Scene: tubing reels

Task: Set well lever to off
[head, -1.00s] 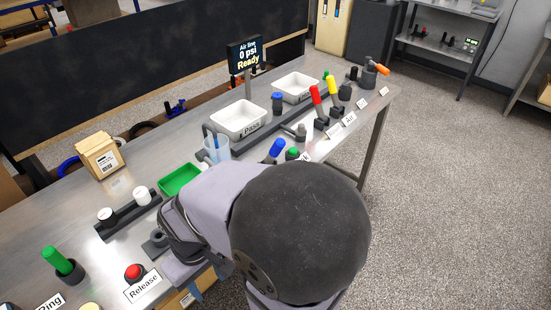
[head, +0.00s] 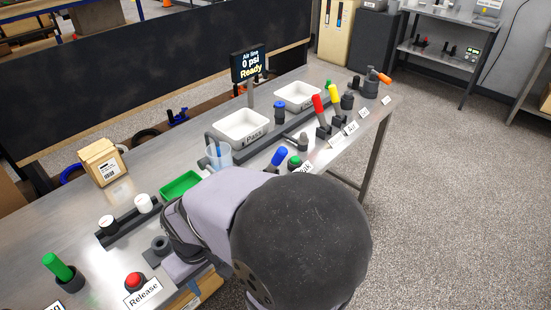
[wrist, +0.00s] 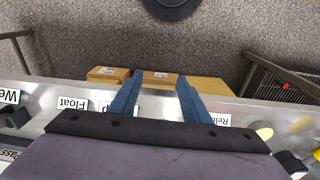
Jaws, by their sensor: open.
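A row of levers stands on the bench's right half in the head view: a blue-handled lever (head: 278,156), a red-handled lever (head: 318,105), a yellow-handled lever (head: 334,95) and an orange-handled one (head: 380,77) at the far end. In the wrist view a cut-off tag starting "We" (wrist: 9,96) lies at the left edge, beside a dark part (wrist: 15,119). My gripper (wrist: 160,76) is open and empty over the bench's front edge, apart from the levers.
White trays (head: 241,127), a clear cup (head: 219,155) and a green tray (head: 181,186) stand on the bench. A red button (head: 134,280) has a Release tag (head: 143,293). A sign (head: 249,65) reads 0 psi, Ready. Cardboard boxes (wrist: 158,78) lie below the front edge.

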